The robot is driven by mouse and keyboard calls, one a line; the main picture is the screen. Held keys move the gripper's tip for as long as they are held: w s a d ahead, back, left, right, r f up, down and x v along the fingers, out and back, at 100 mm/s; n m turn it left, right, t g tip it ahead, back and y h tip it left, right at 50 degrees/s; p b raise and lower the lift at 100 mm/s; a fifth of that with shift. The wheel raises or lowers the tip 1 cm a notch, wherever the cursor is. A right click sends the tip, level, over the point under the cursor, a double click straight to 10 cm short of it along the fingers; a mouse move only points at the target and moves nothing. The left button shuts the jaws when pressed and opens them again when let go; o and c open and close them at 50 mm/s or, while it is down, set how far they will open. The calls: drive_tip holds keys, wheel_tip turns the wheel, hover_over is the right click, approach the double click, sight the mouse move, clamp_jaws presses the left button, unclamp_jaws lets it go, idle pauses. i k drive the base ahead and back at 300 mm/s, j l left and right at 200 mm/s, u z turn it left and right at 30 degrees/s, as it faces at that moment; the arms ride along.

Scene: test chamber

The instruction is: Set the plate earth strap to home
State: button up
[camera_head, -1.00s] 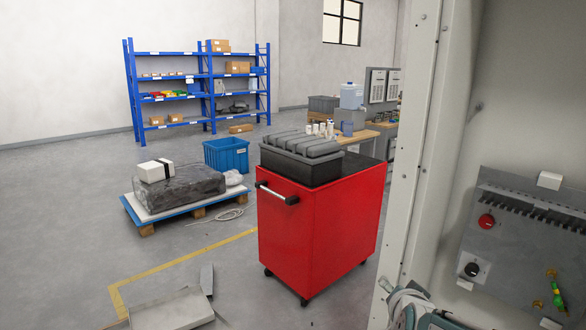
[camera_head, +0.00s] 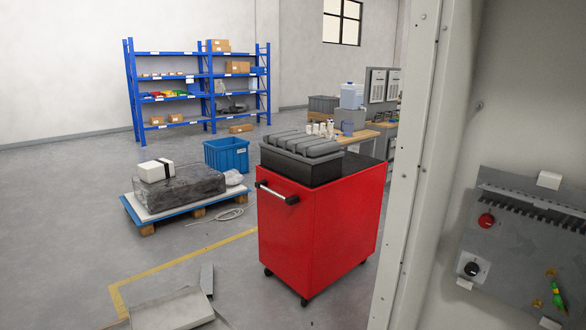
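A grey plate (camera_head: 513,268) is mounted inside the cabinet at the right edge. A short green-and-yellow piece, likely the earth strap (camera_head: 553,290), shows at the plate's lower right. It is small, and I cannot tell how its ends are fixed. A brass-coloured stud (camera_head: 537,304) sits just left of and below it. The plate also carries a red button (camera_head: 486,221), a black knob (camera_head: 471,269) on a white base and a dark slotted strip along the top. My gripper is not in view.
The cabinet's pale frame (camera_head: 412,165) stands upright left of the plate. A red cart (camera_head: 315,232) with a black case (camera_head: 300,160) stands to its left. A loaded pallet (camera_head: 185,208), blue bin (camera_head: 226,156) and blue shelving (camera_head: 200,91) are farther back.

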sight(557, 299)
drive_tip(key=k+l+z, duration=0.1)
drive_tip(key=z, duration=0.25)
drive_tip(key=k+l+z, duration=0.1)
drive_tip(key=z, duration=0.3)
drive_tip(key=l+z, duration=0.1)
drive_tip(key=z, duration=0.25)
drive_tip(key=k+l, duration=0.05)
